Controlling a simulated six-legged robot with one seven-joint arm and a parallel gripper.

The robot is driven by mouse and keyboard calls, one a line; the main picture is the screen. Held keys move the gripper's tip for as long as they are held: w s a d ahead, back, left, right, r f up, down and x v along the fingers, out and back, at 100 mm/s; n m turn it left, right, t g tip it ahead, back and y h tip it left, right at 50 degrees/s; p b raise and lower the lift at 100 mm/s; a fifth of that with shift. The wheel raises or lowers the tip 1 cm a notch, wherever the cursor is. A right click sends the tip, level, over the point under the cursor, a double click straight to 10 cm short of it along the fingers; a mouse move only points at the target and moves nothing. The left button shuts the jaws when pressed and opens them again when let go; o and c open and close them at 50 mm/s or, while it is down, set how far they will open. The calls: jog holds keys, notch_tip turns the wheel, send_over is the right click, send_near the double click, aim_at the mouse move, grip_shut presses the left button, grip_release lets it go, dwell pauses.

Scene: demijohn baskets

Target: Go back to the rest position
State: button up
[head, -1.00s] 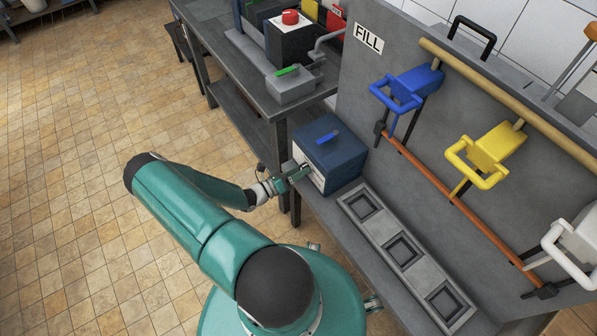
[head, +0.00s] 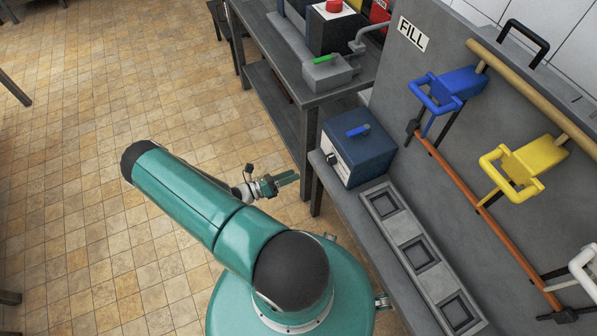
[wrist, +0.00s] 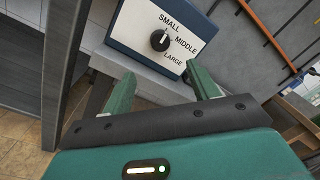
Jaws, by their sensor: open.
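My gripper (head: 287,179) is open and empty, left of the grey bench and apart from it in the head view. In the wrist view its two green fingers (wrist: 162,88) stand wide apart with nothing between them. Ahead of them is a blue box (wrist: 187,15) with a white front panel. The panel has a black knob (wrist: 159,40) and the words SMALL, MIDDLE and LARGE. The knob's white mark points up towards SMALL. The same blue box (head: 362,158) stands on the bench in the head view, with a blue handle on top.
A grey tray (head: 412,247) with three square recesses lies on the bench. Blue (head: 447,90) and yellow (head: 525,165) handled parts hang on the panel marked FILL. A table (head: 290,75) with a green-handled grey box (head: 327,72) stands behind. Tiled floor at left is open.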

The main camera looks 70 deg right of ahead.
jog(key=shift+w+a, duration=0.1)
dwell(0.6)
jog(key=w+a+r+m+t+y, duration=0.35)
jog(key=w+a+r+m, duration=0.35)
jog(key=r, duration=0.5)
jog(key=w+a+r+m+t+y, duration=0.3)
jog(key=w+a+r+m+y, duration=0.2)
jog(key=w+a+r, duration=0.6)
jog(key=s+a+r+m+t+y, duration=0.1)
jog(key=s+a+r+m+t, duration=0.1)
jog(key=a+r, duration=0.4)
jog(key=s+a+r+m+t+y, duration=0.2)
jog(key=s+a+r+t, duration=0.2)
jog(key=r, duration=0.7)
jog(key=s+a+r+m+t+y, duration=0.2)
jog(key=a+r+t, duration=0.3)
jog(key=a+r, duration=0.3)
jog(key=shift+s+a+r+m+t, duration=0.25)
jog(key=shift+s+r+m+t, duration=0.1)
jog(key=shift+s+r, duration=0.4)
